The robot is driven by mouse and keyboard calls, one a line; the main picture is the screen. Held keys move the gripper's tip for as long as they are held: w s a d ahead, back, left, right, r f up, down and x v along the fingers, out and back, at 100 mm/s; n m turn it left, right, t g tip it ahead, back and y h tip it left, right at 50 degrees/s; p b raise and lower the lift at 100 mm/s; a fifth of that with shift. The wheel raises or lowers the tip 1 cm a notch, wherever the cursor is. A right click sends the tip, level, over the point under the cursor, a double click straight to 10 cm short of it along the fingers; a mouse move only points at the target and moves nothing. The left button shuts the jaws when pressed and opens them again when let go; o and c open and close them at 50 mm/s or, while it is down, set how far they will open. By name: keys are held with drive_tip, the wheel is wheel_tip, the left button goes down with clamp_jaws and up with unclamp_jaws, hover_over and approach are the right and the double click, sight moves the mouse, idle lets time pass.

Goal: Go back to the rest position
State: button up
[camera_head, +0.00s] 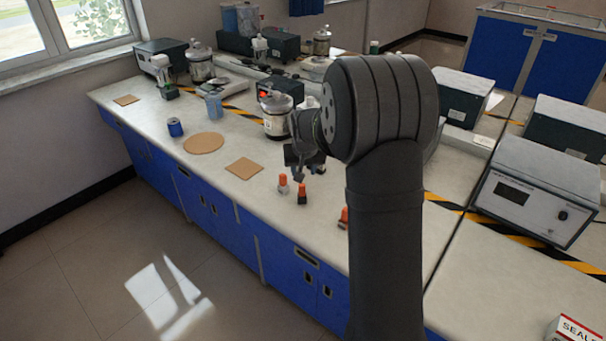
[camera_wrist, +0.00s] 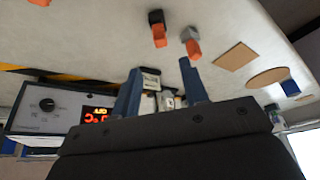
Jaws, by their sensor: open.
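My gripper (camera_head: 305,165) hangs above the bench (camera_head: 150,118) in the head view, with my dark arm rising in front of the camera. In the wrist view my gripper (camera_wrist: 161,66) shows two blue-grey fingers spread apart with nothing held between them. A black bottle with an orange cap (camera_head: 302,195) and a pale bottle with an orange cap (camera_head: 283,188) stand on the bench below the gripper, apart from it. The wrist view also shows the black bottle (camera_wrist: 156,18) and the grey-looking pale one (camera_wrist: 187,34) beyond the fingertips.
Another orange-capped bottle (camera_head: 343,217) is partly hidden by my arm. A square cork mat (camera_head: 244,168), a round cork mat (camera_head: 203,143) and a blue can (camera_head: 175,128) lie to the left. A lidded jar (camera_head: 276,122) stands behind the gripper. Instruments (camera_head: 532,198) fill the right.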

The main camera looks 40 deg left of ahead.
sight(302, 185)
idle(0.4)
drive_tip(key=x, duration=1.1)
drive_tip(key=shift+f, duration=0.3)
drive_tip(key=shift+w+a, duration=0.15)
drive_tip(key=shift+r, duration=0.9)
